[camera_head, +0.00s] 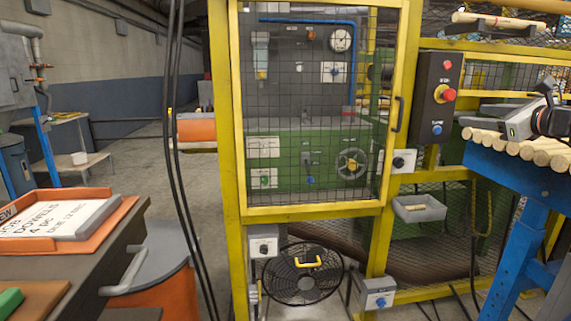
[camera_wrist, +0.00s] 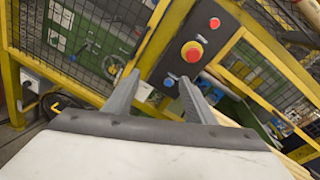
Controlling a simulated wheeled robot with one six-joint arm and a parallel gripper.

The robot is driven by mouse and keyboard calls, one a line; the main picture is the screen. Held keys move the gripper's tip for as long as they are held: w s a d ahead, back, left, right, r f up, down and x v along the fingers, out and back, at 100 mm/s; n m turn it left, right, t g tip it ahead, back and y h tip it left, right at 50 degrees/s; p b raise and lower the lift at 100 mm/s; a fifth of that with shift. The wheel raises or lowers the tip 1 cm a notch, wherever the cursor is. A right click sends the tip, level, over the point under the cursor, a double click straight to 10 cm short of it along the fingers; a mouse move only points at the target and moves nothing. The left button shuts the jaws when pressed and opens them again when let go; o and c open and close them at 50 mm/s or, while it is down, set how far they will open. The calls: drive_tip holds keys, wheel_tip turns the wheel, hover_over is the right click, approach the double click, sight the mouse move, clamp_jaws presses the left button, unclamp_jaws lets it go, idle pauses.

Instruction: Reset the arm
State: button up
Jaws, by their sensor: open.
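My gripper (camera_wrist: 160,78) is open and empty, its two grey fingers spread apart in the wrist view. In the head view my gripper (camera_head: 482,125) is at the right edge, over the wooden dowels, pointing left. A black control box (camera_head: 436,98) is on the yellow frame left of it. The box carries a red mushroom button (camera_head: 443,93) on a yellow ring, a smaller red button (camera_head: 447,65) above and a blue button (camera_head: 437,129) below. In the wrist view the mushroom button (camera_wrist: 191,52) and blue button (camera_wrist: 169,82) appear beyond the fingers, with no visible contact.
Dowels (camera_head: 520,150) lie side by side on a blue stand (camera_head: 520,210) at right. A yellow-framed mesh door (camera_head: 315,115) encloses green machinery. A black fan (camera_head: 303,273) stands below. An orange tray (camera_head: 110,217) is on the left bench. Floor (camera_head: 140,170) is open at centre left.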

drive_tip(key=s+a+f+n+g+y, duration=0.1)
drive_tip(key=s+a+f+n+g, duration=0.5)
drive_tip(key=a+f, duration=0.5)
drive_tip(key=s+a+f+n+g+y, duration=0.1)
drive_tip(key=s+a+f+n+g, duration=0.15)
drive_tip(key=a+f+n, duration=0.85)
drive_tip(key=s+a+f+n+g+h, duration=0.1)
drive_tip(key=s+a+f+n+h, duration=0.1)
drive_tip(key=s+f+n, duration=0.4)
drive_tip(key=s+a+f+n+g+h, duration=0.2)
drive_tip(key=s+f+n, duration=0.5)
drive_tip(key=s, duration=0.5)
drive_tip(key=shift+s+a+f, duration=0.25)
drive_tip(key=shift+a+f, duration=0.55)
drive_tip(key=shift+a, duration=0.05)
drive_tip(key=shift+c, duration=0.5)
